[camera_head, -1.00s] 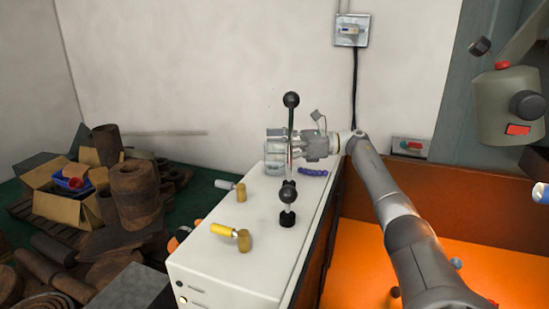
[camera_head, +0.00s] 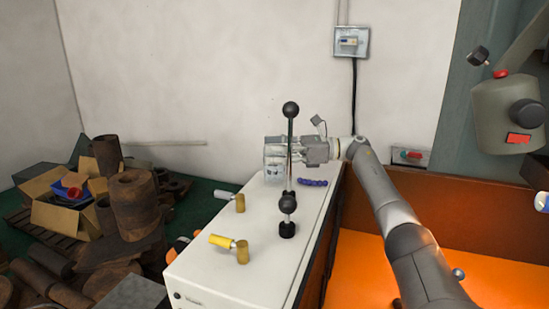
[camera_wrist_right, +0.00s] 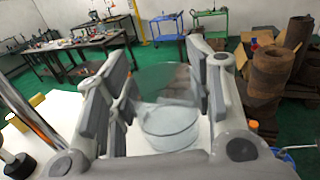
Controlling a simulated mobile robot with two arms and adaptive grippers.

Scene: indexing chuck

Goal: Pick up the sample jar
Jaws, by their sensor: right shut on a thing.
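The sample jar (camera_wrist_right: 170,125) is a clear glass cylinder with a pale lower part, between the fingers in the right wrist view. In the head view the jar (camera_head: 273,170) is partly hidden by the fingers at the far end of the white cabinet top. My right gripper (camera_head: 292,150) is shut on the jar, reaching in from the right. Its fingers (camera_wrist_right: 160,95) stand on both sides of the jar in the wrist view. I cannot tell whether the jar's base touches the cabinet. My left gripper is not in view.
A black-knobbed upright rod (camera_head: 290,150) stands on the white cabinet (camera_head: 225,265), close in front of my right gripper. A blue beaded piece (camera_head: 312,183) and two brass posts with handles (camera_head: 241,252) are also on top. An orange-floored bay (camera_head: 375,270) lies right.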

